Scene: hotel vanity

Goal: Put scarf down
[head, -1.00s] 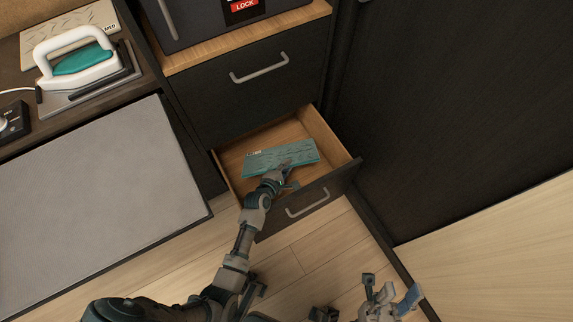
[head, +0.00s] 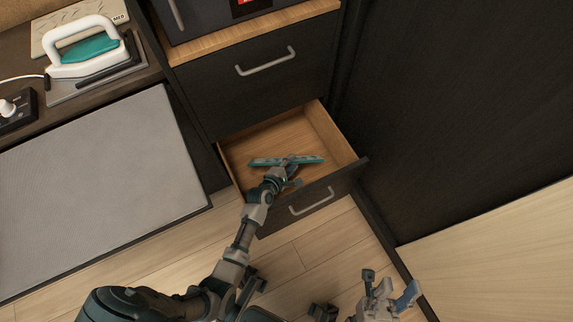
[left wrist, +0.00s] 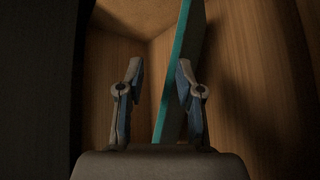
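The scarf (head: 262,162), a flat folded teal piece, is inside the open drawer and shows as a thin strip, nearly edge-on. My left gripper (head: 289,176) reaches into the drawer at the scarf's near side. In the left wrist view the fingers (left wrist: 157,95) stand apart. The scarf (left wrist: 181,45) passes between them, close to the right finger, and slants upward; whether it touches that finger or the drawer bottom I cannot tell. My right gripper (head: 390,288) is at the bottom of the head view, away from the drawer, with its fingers apart and empty.
The wooden drawer (head: 326,130) is pulled out below a closed drawer (head: 262,95). A dark cabinet panel (head: 460,110) stands to the right. An iron (head: 85,50) rests on the counter at the upper left, above a grey padded surface (head: 95,180).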

